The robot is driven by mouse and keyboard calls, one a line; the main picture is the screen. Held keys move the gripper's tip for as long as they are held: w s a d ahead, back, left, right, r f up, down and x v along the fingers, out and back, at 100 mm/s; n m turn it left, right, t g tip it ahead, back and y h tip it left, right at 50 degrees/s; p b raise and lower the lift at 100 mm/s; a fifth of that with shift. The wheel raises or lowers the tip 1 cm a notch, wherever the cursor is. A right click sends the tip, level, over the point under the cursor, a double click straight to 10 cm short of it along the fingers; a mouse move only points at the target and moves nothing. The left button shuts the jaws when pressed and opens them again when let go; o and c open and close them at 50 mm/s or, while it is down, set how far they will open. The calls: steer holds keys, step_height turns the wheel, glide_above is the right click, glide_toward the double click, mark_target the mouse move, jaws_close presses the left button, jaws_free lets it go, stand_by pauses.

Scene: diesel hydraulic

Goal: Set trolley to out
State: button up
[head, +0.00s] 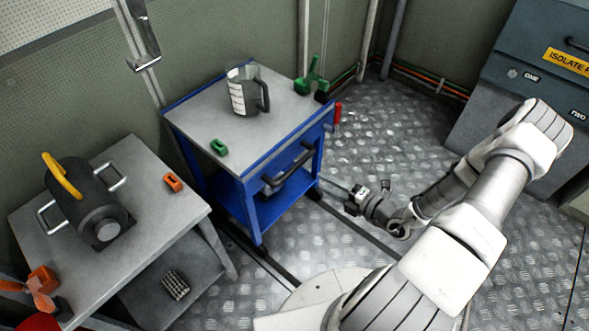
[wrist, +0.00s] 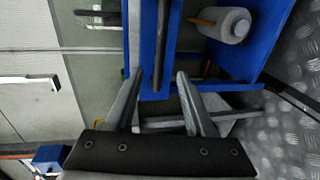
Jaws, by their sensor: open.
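The trolley is a blue cart with a grey top (head: 275,120), standing against the back wall in the head view. A dark bar handle (head: 290,168) is on its front face. My gripper (head: 330,184) is open and empty, just right of the trolley's front and slightly lower than the handle, apart from it. In the wrist view the two fingers (wrist: 160,76) are spread, pointing at the blue trolley frame (wrist: 146,60). The dark handle bar (wrist: 164,45) shows just beyond the fingertips. Whether any finger touches the trolley is unclear.
A clear jug (head: 238,96) and a green block (head: 219,147) stand on the trolley. A white roll (wrist: 228,24) lies inside it. A grey table (head: 150,225) with a dark cylinder (head: 85,195) is left. Dark floor tracks (head: 372,241) run in front; metal floor (head: 400,130) is open behind.

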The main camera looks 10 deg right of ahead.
mark_target(297, 169)
steer(key=b+x, duration=0.3)
steer(key=x, duration=0.9)
steer(key=shift+w+a, duration=0.2)
jaws_close()
stand_by(0.9)
